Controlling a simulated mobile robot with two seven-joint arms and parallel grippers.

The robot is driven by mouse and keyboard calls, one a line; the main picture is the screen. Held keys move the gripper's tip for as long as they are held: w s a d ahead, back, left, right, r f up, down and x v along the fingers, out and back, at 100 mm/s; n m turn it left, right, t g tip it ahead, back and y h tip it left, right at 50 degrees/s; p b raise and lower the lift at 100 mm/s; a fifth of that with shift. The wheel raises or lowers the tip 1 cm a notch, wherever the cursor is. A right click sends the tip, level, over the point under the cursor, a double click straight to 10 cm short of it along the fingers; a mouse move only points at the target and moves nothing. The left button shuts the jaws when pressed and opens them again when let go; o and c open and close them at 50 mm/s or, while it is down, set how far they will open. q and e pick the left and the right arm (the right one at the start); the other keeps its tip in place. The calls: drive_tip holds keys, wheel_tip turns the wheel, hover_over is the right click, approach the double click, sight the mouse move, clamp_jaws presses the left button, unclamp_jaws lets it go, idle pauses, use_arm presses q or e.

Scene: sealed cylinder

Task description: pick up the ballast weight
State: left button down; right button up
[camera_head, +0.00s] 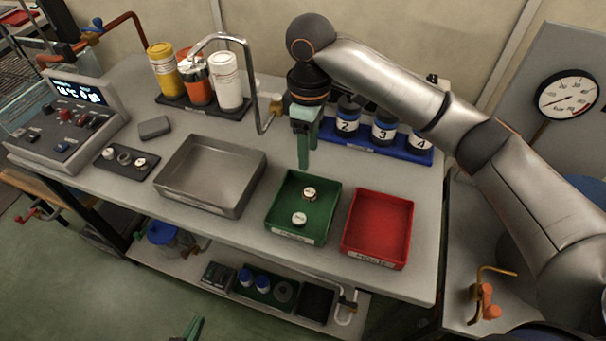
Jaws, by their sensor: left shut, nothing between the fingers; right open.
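Two small round metal pieces, a brass-sided one (309,194) and a silvery one (299,219), sit in the green tray (271,222). I cannot tell which object is the ballast weight; other small round metal pieces (140,163) lie on a dark strip at left. My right gripper (304,166) points down above the back of the green tray, open and holding nothing, its fingers seen nearly edge-on. Only the green fingertips of my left gripper (194,327) show at the bottom edge, low over the floor, shut and empty.
A grey metal tray (176,190) and a red tray (377,256) flank the green tray. A bent metal spout (250,80), bottles (229,95) and a blue rack of numbered jars (416,154) stand behind. A lower shelf (190,272) holds several items.

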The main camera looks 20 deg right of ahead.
sight(309, 192)
drive_tip(key=f, duration=1.2)
drive_tip(key=shift+s+d+f+b, duration=0.2)
drive_tip(key=shift+b, duration=0.1)
drive_tip(key=shift+c, duration=0.2)
clamp_jaws()
